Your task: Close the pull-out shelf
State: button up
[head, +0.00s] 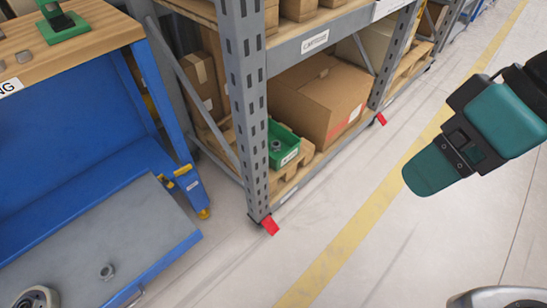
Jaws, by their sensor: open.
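The pull-out shelf (130,225) is a grey board with a blue front edge at the lower left. It stands out from under the blue workbench (60,125), below the wooden top. My gripper (432,172), teal and black, hangs over the floor at the right, well apart from the shelf. It holds nothing that I can see.
A grey rack (245,110) stands right of the workbench, with a large cardboard box (318,98) and a green bin (283,142) on its low level. Its foot has a red guard (270,226). The floor (235,270) between shelf and gripper is clear, with a yellow line (345,240).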

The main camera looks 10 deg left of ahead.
aim_at(136, 228)
jog(key=u, duration=2.35)
